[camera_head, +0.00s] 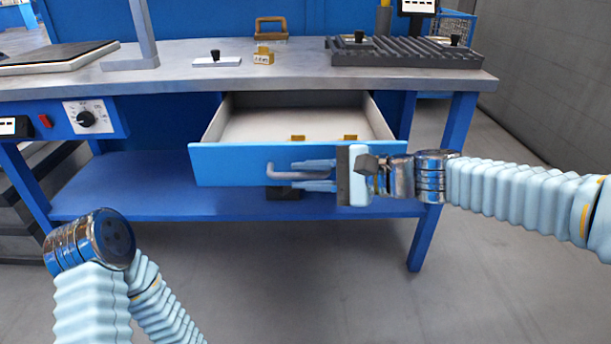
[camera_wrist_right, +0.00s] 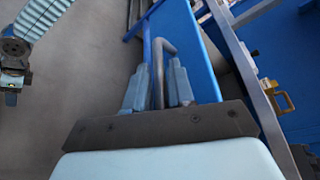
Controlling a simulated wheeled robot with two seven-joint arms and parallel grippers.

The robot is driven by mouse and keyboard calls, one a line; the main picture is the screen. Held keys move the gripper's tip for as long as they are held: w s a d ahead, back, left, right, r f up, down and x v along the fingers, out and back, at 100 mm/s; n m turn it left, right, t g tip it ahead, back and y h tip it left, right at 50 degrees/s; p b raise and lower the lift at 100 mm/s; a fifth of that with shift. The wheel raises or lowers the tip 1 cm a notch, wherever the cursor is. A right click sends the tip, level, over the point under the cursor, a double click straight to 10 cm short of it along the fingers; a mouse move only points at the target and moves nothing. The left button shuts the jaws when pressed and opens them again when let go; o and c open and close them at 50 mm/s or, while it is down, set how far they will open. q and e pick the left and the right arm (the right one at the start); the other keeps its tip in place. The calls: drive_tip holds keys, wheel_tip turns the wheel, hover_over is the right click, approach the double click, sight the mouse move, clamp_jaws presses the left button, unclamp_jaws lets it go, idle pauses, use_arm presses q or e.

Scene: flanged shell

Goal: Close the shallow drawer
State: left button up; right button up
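The shallow drawer (camera_head: 240,165) hangs pulled out under the workbench top, its blue front towards me and its pale inside showing. Its grey bar handle (camera_head: 285,176) is on the front; it also shows in the right wrist view (camera_wrist_right: 158,75). My right gripper (camera_head: 315,175) reaches in from the right. Its two light blue fingers stand on either side of the handle, with slim gaps between them and the bar. My left arm is folded at the lower left; its gripper end is outside the head view and only small at the left edge of the wrist view.
Small brass-coloured blocks (camera_head: 298,138) lie in the drawer. The grey benchtop (camera_head: 300,75) carries a ribbed dark tray (camera_head: 405,57), a yellow block (camera_head: 263,57) and a white plate (camera_head: 216,62). A blue lower shelf (camera_head: 140,190) runs beneath. The floor in front is clear.

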drive_tip(key=shift+w+a, duration=0.1)
drive_tip(key=shift+a, duration=0.2)
clamp_jaws()
drive_tip(key=shift+w, duration=0.1)
